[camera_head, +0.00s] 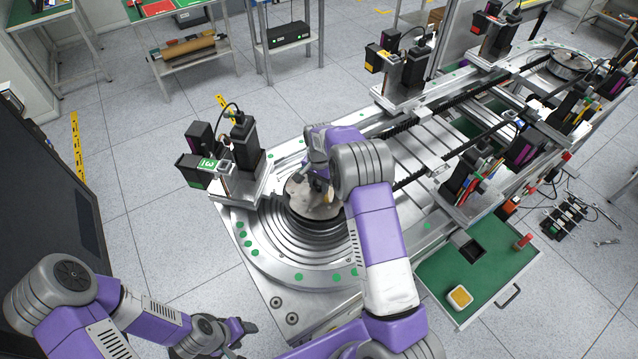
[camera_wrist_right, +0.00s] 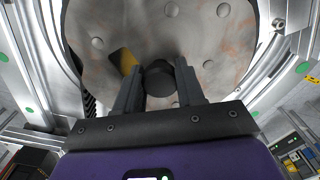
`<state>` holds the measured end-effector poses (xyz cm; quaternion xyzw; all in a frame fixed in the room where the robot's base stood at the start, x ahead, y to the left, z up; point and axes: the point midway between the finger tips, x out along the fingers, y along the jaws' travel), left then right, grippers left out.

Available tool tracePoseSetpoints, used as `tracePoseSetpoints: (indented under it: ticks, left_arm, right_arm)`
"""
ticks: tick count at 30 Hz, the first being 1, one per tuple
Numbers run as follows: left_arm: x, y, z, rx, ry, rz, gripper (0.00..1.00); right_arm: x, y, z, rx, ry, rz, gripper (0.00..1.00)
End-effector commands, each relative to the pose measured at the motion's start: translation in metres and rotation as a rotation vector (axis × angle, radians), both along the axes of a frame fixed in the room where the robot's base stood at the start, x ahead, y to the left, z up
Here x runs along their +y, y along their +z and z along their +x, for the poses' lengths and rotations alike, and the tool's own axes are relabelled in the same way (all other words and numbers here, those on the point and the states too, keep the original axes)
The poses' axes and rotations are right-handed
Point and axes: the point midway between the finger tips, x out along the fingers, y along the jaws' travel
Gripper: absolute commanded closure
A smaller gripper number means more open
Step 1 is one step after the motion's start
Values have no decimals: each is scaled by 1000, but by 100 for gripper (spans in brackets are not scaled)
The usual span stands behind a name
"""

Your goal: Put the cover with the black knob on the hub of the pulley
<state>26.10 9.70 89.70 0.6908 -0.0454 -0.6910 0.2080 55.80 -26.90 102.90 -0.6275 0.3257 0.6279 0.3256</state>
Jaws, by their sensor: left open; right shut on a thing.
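The cover (camera_wrist_right: 215,45) is a round, grey, stained metal disc with several bolt heads and a yellow patch. Its black knob (camera_wrist_right: 160,80) is between the fingers of my right gripper (camera_wrist_right: 160,88), which is shut on it. In the head view the cover (camera_head: 305,202) is over the middle of the pulley (camera_head: 268,242), a large set of stepped metal rings. My right arm partly hides it. The hub is hidden under the cover, and I cannot tell whether they touch. My left gripper (camera_head: 240,332) is open and empty, low in front of the frame's near end.
A black motor unit with a green label (camera_head: 205,162) stands at the left of the pulley. Rails and more units run to the upper right. A green tray (camera_head: 485,265) with a yellow-topped box (camera_head: 460,297) is at the right.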

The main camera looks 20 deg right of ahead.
Motion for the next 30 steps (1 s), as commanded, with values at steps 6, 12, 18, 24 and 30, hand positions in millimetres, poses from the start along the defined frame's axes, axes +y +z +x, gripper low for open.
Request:
tracePoseSetpoints:
  ticks: [6, 12, 18, 24, 30]
  left_arm:
    - [0, -4, 0, 0, 0, 0, 43]
    - [0, -7, 0, 0, 0, 0, 43]
    - [0, -8, 0, 0, 0, 0, 43]
    - [0, -7, 0, 0, 0, 0, 43]
    - [0, -8, 0, 0, 0, 0, 43]
  right_arm:
    - [0, -4, 1, -2, 0, 0, 100]
    - [0, -8, 1, -3, 0, 0, 100]
    - [0, -10, 1, -3, 0, 0, 100]
    - [0, -10, 0, -2, 0, 0, 37]
    - [0, -10, 0, 0, 0, 0, 32]
